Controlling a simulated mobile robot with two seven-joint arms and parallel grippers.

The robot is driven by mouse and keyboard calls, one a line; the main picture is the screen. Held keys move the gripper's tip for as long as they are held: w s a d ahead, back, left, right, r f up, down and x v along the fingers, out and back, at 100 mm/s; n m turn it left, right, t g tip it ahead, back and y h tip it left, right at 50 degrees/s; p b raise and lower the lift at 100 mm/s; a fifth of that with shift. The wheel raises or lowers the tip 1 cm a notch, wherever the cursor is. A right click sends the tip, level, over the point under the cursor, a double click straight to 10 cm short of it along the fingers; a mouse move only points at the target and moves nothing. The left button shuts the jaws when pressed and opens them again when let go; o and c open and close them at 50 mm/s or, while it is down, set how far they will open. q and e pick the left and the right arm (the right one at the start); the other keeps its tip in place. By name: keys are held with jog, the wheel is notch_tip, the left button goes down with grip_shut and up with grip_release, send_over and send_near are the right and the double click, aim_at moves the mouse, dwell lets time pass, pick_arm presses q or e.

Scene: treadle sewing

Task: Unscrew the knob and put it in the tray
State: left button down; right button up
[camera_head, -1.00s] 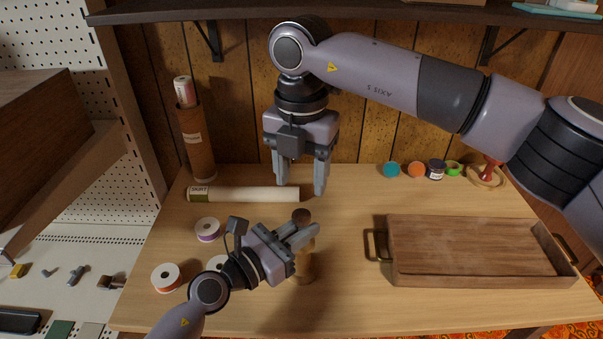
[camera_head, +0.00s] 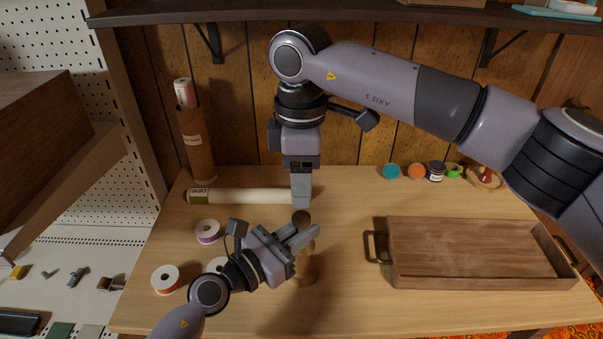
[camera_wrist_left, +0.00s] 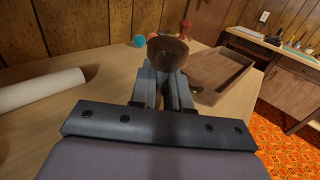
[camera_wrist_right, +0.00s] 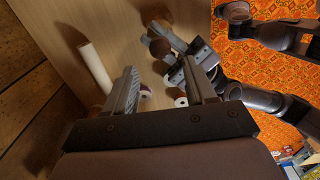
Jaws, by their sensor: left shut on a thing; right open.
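The knob also shows above those fingers in the left wrist view (camera_wrist_left: 167,52). My right gripper (camera_head: 301,204) is open and empty, pointing down above and slightly behind the knob. In the right wrist view the knob (camera_wrist_right: 160,47) appears beyond and between its fingertips. The wooden tray (camera_head: 480,271) lies at the right and looks empty.
A cream roll (camera_head: 245,196) lies behind the grippers. Ribbon spools (camera_head: 207,231) (camera_head: 166,279) stand at the left. Several small jars and spools (camera_head: 416,171) line the back right. The table between post and tray is clear.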

aim_at(302, 215)
notch_tip(302, 215, down, 7)
jog(key=shift+f, duration=0.2)
dwell(0.3)
